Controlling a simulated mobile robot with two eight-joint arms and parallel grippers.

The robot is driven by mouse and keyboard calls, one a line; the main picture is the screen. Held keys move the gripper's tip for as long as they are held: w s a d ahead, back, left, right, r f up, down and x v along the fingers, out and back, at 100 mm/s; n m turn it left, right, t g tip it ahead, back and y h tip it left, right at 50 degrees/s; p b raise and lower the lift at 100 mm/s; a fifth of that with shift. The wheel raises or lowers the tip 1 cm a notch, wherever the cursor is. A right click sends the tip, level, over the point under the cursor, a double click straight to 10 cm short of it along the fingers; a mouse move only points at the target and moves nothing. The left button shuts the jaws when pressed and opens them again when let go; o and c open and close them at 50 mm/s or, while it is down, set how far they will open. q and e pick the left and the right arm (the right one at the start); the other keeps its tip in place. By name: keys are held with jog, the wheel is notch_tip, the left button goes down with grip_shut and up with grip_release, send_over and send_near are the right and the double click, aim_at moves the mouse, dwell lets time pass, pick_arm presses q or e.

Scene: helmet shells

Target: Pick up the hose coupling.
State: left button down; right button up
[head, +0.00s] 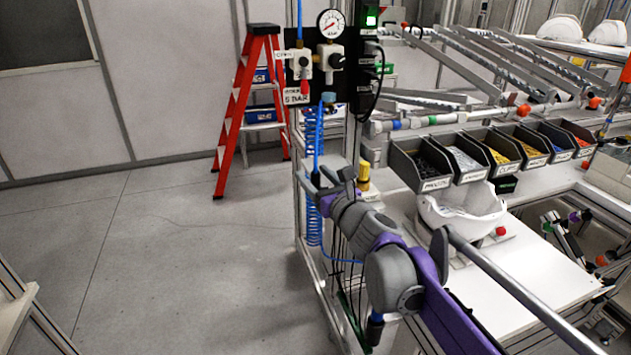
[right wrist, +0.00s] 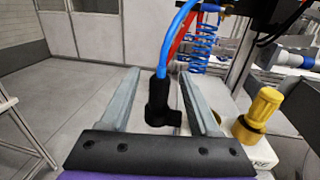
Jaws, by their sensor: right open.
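The hose coupling (right wrist: 160,105) is a black piece with a side stub, hanging upright from the end of a blue hose (right wrist: 176,35). In the right wrist view it sits between the two grey fingers of my right gripper (right wrist: 158,98), with visible gaps to both. The gripper is open and holds nothing. In the head view my right gripper (head: 333,184) is at the lower end of the straight blue hose (head: 319,135). The coupling is small there, a dark piece partly hidden by the fingers. My left gripper is not in view.
A yellow knob (right wrist: 260,108) stands close to the right finger. A coiled blue hose (head: 313,215) hangs beside the metal frame. A pressure gauge (head: 331,23) is above. A helmet shell (head: 462,208) and parts bins (head: 420,164) are to the right. Open floor lies left.

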jog(key=shift+s, duration=0.1)
jog(key=shift+c, duration=0.7)
grip_shut()
